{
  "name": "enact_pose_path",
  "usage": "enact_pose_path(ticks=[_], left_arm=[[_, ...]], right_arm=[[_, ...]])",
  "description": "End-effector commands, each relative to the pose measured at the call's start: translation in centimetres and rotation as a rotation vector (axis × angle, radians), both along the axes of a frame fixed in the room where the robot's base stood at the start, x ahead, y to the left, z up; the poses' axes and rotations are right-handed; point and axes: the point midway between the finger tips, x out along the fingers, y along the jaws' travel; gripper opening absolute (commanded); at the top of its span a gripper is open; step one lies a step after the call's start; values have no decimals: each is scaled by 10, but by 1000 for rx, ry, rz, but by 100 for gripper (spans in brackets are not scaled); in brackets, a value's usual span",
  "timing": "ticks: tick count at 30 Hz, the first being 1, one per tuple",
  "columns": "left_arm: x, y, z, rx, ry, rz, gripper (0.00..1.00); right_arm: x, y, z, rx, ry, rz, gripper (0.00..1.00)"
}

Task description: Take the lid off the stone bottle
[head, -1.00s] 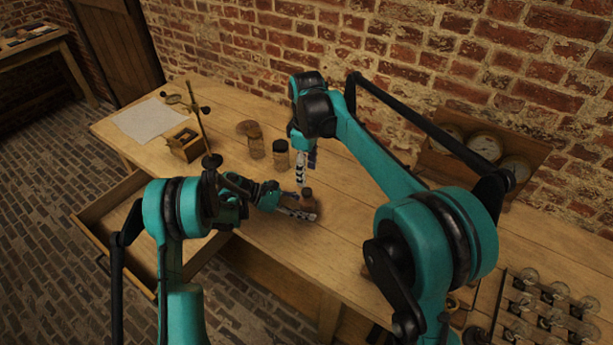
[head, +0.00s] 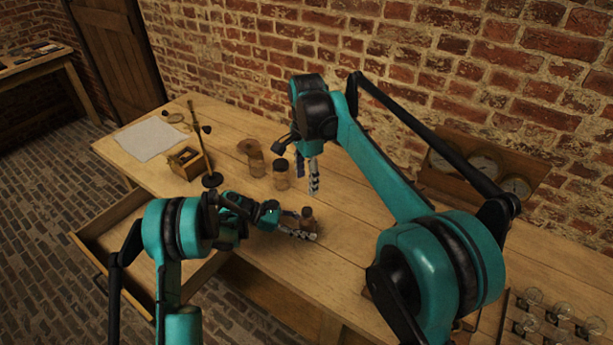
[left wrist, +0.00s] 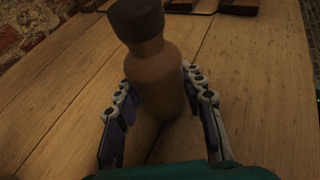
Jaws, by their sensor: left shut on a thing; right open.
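The stone bottle (left wrist: 158,82) is brown and stands upright on the bench, with its dark lid (left wrist: 136,18) on top. In the head view the bottle (head: 307,223) is small, its lid (head: 307,211) on its neck. My left gripper (head: 302,234) comes from the left and is shut on the bottle's body; its fingers sit on either side of it in the left wrist view (left wrist: 160,108). My right gripper (head: 313,188) is open and empty, pointing down above the bench, behind the bottle and apart from it.
A wooden box with a rod (head: 186,164) and a paper sheet (head: 150,139) lie to the left. An open drawer (head: 125,225) juts out at front left. Glass pieces on a rack (head: 545,320) are at right.

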Motion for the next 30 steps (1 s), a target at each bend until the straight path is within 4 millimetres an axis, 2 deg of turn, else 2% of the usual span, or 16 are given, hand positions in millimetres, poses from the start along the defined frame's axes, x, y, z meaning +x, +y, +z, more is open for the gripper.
enact_pose_path(ticks=[4, 8, 11, 24, 30], left_arm=[[0, 0, 0, 1, 0, -1, 0], [0, 0, 0, 1, 0, -1, 0], [0, 0, -1, 1, 0, -1, 0], [0, 0, 0, 1, 0, 0, 0], [0, 0, -1, 1, 0, 0, 0]], right_arm=[[0, 0, 3, 0, 0, -165, 53], [0, 0, 1, 0, 0, -227, 53], [0, 0, -8, 0, 0, -236, 53], [0, 0, -88, 0, 0, -234, 53], [0, 0, -110, 0, 0, -233, 53]])
